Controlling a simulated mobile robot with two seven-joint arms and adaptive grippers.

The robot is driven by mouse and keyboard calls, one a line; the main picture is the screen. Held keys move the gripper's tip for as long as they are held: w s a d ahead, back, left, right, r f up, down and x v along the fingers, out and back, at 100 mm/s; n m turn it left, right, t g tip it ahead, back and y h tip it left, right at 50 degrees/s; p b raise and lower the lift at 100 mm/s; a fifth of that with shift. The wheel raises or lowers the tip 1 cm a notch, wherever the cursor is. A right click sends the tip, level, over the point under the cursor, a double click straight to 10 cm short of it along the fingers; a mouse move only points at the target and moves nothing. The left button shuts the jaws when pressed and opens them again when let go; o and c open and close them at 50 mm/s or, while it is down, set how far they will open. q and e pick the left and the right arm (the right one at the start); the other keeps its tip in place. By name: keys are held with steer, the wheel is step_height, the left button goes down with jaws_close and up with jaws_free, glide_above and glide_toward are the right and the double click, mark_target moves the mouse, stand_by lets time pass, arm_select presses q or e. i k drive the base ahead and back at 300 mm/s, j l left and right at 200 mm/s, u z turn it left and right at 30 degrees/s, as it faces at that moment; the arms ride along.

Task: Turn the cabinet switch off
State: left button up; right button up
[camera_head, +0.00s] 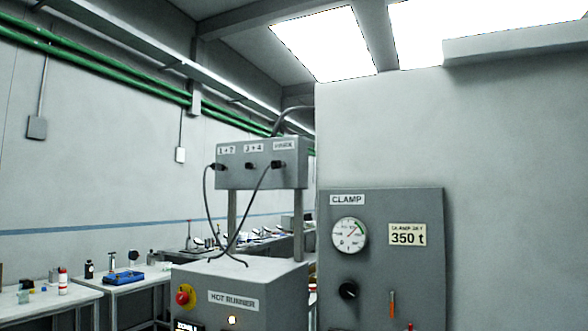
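The grey hot runner cabinet (275,285) stands at the lower middle, labelled HOT RUNNER. A small lit lamp (232,320) glows on the front below the label, and part of a lit display (187,327) shows at the bottom edge. The cabinet's lower part is cut off. Neither of my grippers is in view.
A grey clamp panel (420,270) with a gauge (350,235) and black knob (348,290) stands at right. A connector box (262,163) on posts has hanging black cables. Benches (130,281) with tools line the left wall.

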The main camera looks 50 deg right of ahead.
mark_target(182, 296)
steer(key=z, duration=1.4)
